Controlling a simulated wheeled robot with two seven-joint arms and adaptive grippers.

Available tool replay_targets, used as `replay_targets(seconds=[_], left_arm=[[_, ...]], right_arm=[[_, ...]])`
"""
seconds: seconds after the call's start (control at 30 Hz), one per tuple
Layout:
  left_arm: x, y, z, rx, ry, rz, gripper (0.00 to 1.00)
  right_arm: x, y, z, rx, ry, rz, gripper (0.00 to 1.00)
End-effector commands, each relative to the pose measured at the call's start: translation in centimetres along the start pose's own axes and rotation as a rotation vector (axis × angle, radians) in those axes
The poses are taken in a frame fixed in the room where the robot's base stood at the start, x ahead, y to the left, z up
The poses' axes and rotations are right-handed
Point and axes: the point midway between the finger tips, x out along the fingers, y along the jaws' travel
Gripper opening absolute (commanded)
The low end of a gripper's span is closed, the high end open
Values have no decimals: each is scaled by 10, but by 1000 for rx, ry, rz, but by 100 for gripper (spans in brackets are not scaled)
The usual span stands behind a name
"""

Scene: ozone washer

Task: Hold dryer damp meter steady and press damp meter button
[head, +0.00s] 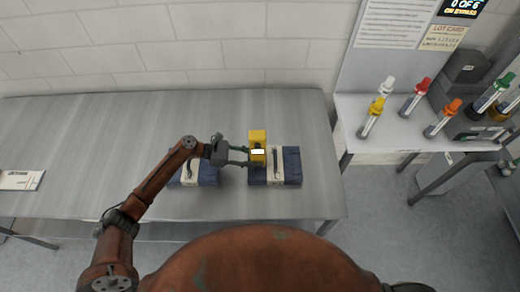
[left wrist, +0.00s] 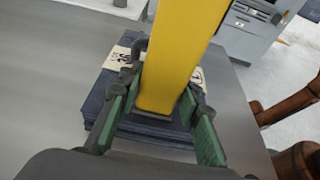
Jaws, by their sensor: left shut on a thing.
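The damp meter is a yellow block-shaped device (head: 258,137) with a small white screen on its near side. My left gripper (head: 244,157) reaches it from the left and is shut on it, above a dark blue folded stack. In the left wrist view the yellow meter (left wrist: 182,50) stands between the green finger pads of my left gripper (left wrist: 160,97) and hides part of the stack. I cannot make out the button. I do not see my right gripper.
A dark blue stack with a cream band (head: 290,167) lies under the meter, near the right end of the grey table (head: 100,130). A similar stack (head: 207,172) lies to its left. Capped tubes, one red-capped (head: 415,98), stand on a side table (head: 390,138). The table's left part is mostly clear.

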Motion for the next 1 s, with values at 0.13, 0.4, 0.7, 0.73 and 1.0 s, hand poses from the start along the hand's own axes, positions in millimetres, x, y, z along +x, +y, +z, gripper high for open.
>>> replay_targets(seconds=[0.13,0.4,0.7,0.73,1.0], left_arm=[[0,0,0,0,0,0,18],[0,0,0,0,0,0,18],[0,0,0,0,0,0,18],[0,0,0,0,0,0,18],[0,0,0,0,0,0,18]], right_arm=[[0,3,-1,-2,1,3,42],[0,5,-1,-3,1,5,24],[0,5,-1,-3,2,5,3],[0,5,-1,-2,2,5,1],[0,2,-2,-1,3,2,0]])
